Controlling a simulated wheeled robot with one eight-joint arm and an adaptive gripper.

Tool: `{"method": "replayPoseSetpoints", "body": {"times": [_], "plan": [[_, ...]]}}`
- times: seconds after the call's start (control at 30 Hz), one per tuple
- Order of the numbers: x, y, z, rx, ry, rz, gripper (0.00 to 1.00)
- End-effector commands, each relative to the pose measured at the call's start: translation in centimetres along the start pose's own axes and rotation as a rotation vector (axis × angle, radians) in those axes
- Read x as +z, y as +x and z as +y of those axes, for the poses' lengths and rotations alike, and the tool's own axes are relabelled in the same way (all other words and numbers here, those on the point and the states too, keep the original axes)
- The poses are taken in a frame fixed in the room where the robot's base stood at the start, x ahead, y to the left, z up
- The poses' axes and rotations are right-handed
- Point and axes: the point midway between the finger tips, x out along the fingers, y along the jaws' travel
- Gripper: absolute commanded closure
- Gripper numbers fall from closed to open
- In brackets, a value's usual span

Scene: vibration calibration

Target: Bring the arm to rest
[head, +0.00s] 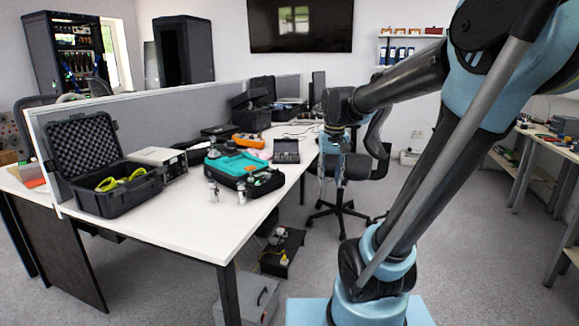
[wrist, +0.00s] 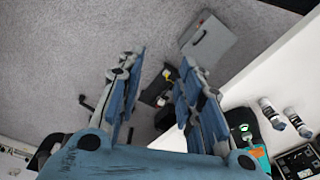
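My arm reaches in from the right of the head view and bends down at the wrist. My gripper (head: 335,165) hangs pointing down, just past the right edge of the white table (head: 190,228), in front of an office chair. In the wrist view my gripper (wrist: 161,72) has its two blue fingers spread apart, with only floor and things far below showing between them. It is open and empty. In the head view its fingertips are small and hard to make out.
The table carries an open black case (head: 112,198), a teal-topped case (head: 238,165), two small metal cylinders (head: 213,191) and other equipment. The office chair (head: 350,168) stands near my gripper. A grey box (head: 258,298) lies on the floor.

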Motion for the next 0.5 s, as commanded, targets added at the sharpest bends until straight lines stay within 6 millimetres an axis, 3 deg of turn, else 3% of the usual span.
{"method": "replayPoseSetpoints", "body": {"times": [0.1,0.5], "plan": [[3.3,1.1,1.4,0.002,0.005,0.014,0.67],[12.9,6.7,4.5,0.012,0.007,0.058,0.67]]}}
